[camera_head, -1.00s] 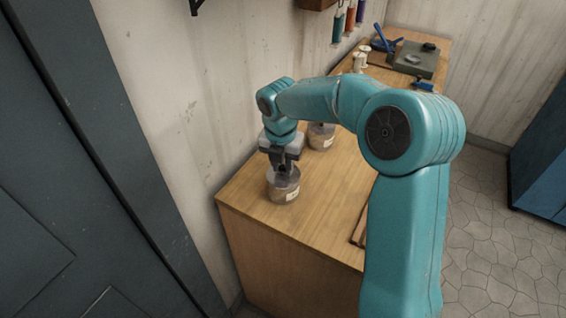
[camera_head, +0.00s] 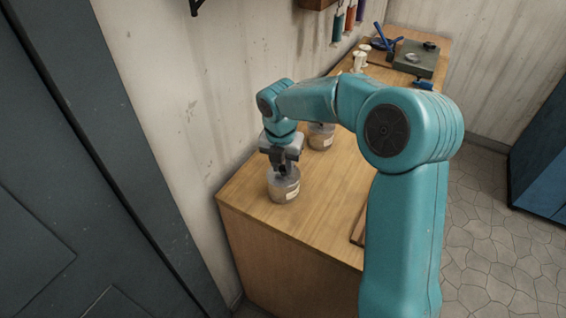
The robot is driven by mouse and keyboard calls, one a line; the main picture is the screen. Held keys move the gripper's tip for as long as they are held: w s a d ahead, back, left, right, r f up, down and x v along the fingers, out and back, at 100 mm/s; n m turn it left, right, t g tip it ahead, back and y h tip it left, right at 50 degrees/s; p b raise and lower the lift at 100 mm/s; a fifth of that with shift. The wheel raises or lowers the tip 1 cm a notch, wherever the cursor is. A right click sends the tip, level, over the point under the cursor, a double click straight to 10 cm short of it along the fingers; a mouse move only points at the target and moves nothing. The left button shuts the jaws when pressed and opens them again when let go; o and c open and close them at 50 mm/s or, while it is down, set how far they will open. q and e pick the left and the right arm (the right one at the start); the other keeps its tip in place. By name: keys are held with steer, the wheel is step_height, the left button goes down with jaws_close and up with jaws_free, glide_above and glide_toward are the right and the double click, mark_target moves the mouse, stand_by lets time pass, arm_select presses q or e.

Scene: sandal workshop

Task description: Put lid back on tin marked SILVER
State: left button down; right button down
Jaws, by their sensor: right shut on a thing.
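A round tin (camera_head: 284,190) with a pale label stands upright near the near left corner of the wooden bench. The label's writing is too small to read. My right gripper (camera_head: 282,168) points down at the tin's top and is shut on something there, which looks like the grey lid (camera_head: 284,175). I cannot tell whether the lid is seated on the rim or just above it. A second similar tin (camera_head: 321,138) stands behind, partly hidden by my right arm. My left gripper is not in view.
The wooden bench (camera_head: 322,205) has free room right of the near tin. A wooden piece (camera_head: 358,232) lies at its front edge, partly behind my arm. White spools (camera_head: 360,62) and a dark green box (camera_head: 416,58) are at the far end. A wall stands close on the left.

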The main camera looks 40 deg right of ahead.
stand_by(0.3)
steer(key=shift+c, duration=1.8)
jaws_free()
steer(key=shift+r+p, duration=3.3)
steer(key=shift+r, duration=0.25)
jaws_close()
steer(key=shift+f, duration=0.25)
